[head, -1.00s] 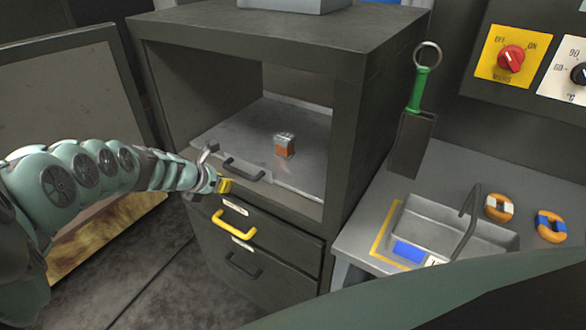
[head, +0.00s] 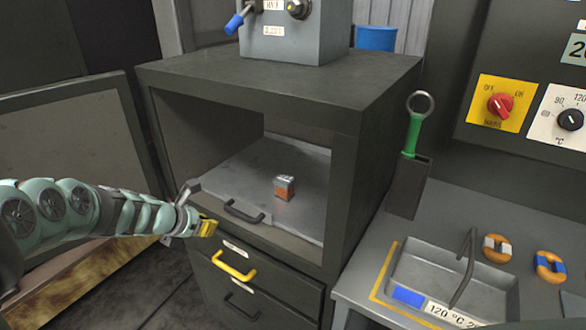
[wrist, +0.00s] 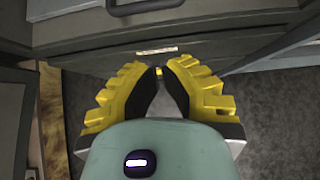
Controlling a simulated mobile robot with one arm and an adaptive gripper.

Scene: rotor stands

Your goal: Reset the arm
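My gripper (head: 208,228) has yellow fingers and hangs in front of the dark cabinet (head: 372,190), left of the yellow drawer handle (head: 234,266). In the wrist view the two yellow fingers (wrist: 159,74) lean towards each other with their tips close together. A small orange and silver block (head: 284,188) stands on the grey tray (head: 300,222) in the open compartment, apart from my gripper. The tray has a dark front handle (head: 243,211).
An open door panel (head: 75,155) stands at left. A lower drawer has a dark handle (head: 241,299). At right, a bench holds a metal basket (head: 440,277) and two orange-banded rings (head: 497,248). A green-handled tool (head: 413,134) stands beside the cabinet. A grey box (head: 295,45) is on top.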

